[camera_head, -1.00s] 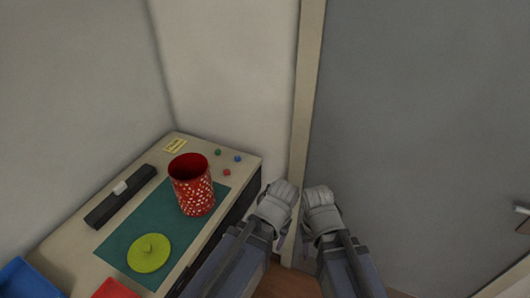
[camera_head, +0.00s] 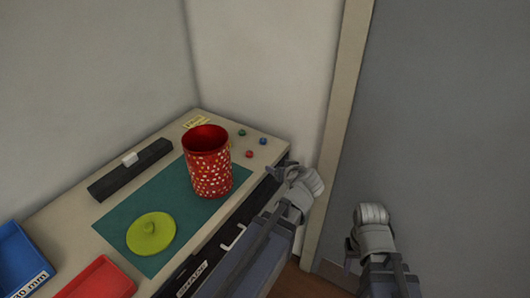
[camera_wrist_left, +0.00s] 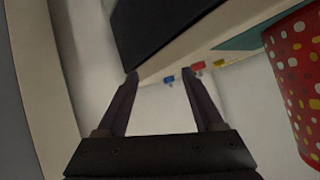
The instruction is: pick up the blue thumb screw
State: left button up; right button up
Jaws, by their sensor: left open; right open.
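My left gripper (camera_head: 284,172) is open and empty at the table's right edge, to the right of and nearer than the blue screw. In the left wrist view the small blue screw (camera_wrist_left: 168,79) shows between and beyond the open fingers (camera_wrist_left: 160,76), with the red screw (camera_wrist_left: 198,67) to its right. My right gripper (camera_head: 350,256) hangs away from the table at the right; its fingers are hard to make out.
A red spotted canister (camera_head: 208,165) and a lime lid (camera_head: 151,233) stand on a green mat (camera_head: 128,208). A black bar (camera_head: 131,170) lies behind. Blue (camera_head: 20,262) and red (camera_head: 100,280) trays are at front left. Walls enclose the table's back and right.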

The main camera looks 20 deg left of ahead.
aim_at(264, 142)
pick_arm(q)
jog(key=w+a+t+b, duration=0.1)
jog(key=b, duration=0.1)
jog(key=w+a+n+t+y+b, duration=0.1)
jog(key=w+a+b, duration=0.1)
jog(key=w+a+f+n+t+y+b, duration=0.1)
jog(key=w+a+t+b, duration=0.1)
jog(key=shift+a, duration=0.2)
jog(key=shift+w+a+r+t+b, duration=0.25)
jog(key=shift+w+r+t+b, duration=0.15)
jog(key=shift+t+b, duration=0.1)
jog(key=shift+b+x, duration=0.5)
jog(key=shift+x, duration=3.45)
grip_shut()
pick_arm(e)
notch_tip(264, 142, down, 10)
